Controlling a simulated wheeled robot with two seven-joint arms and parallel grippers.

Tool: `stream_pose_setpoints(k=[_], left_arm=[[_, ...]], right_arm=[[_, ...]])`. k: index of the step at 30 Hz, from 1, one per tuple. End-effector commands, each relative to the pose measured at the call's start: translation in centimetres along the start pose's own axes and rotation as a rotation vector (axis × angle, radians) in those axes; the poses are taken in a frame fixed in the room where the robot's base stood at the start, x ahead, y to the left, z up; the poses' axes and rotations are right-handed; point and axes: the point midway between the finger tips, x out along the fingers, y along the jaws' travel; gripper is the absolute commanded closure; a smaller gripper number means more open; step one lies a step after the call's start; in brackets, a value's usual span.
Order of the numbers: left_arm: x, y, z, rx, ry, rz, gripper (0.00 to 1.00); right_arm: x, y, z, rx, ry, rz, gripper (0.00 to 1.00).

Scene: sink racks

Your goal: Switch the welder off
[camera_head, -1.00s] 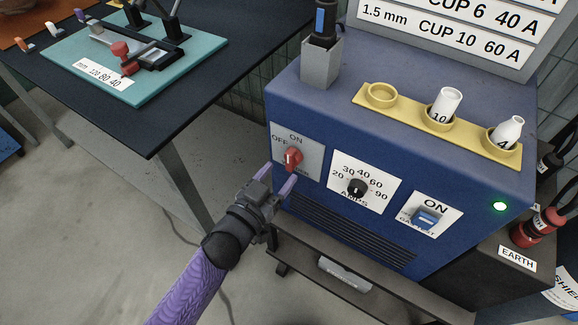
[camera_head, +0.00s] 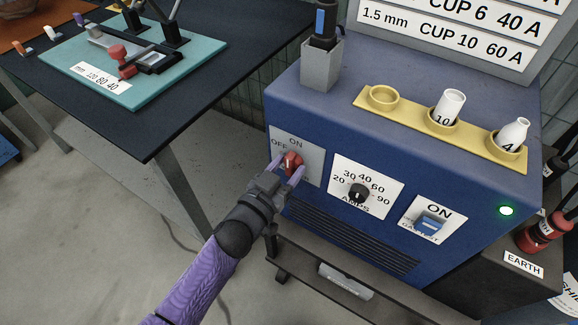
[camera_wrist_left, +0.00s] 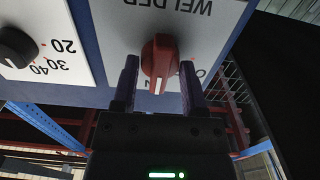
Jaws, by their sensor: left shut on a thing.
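The blue welder (camera_head: 400,130) stands at the right with its front panel facing me. Its red rotary switch (camera_head: 292,160) sits on a white plate marked ON and OFF. It also shows in the left wrist view (camera_wrist_left: 160,62), where its pointer end lies toward the ON label. A green lamp (camera_head: 506,211) on the front is lit. My left gripper (camera_head: 292,173) is shut on the red switch, one finger on each side of it. The fingers partly cover the plate's lower lettering. My right gripper is not in view.
The black amps dial (camera_head: 358,193) and the blue gas switch (camera_head: 430,223) are right of the red switch. A yellow cup holder (camera_head: 400,108) and a grey torch holder (camera_head: 321,68) stand on top. A dark table (camera_head: 185,110) is at the left.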

Motion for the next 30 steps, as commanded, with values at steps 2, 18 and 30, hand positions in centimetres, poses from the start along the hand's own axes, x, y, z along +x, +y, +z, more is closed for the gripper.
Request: stream_pose_setpoints(k=[2,18,30], left_arm=[[0.0,0.0,-0.1,-0.043,-0.001,0.001,1.0],[-0.1,0.0,0.1,-0.907,-0.002,-0.002,1.0],[-0.1,0.0,0.1,-0.899,-0.002,-0.001,0.35]], right_arm=[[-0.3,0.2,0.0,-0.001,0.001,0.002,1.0],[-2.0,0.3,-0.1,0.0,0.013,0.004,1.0],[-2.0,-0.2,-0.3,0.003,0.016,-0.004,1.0]])
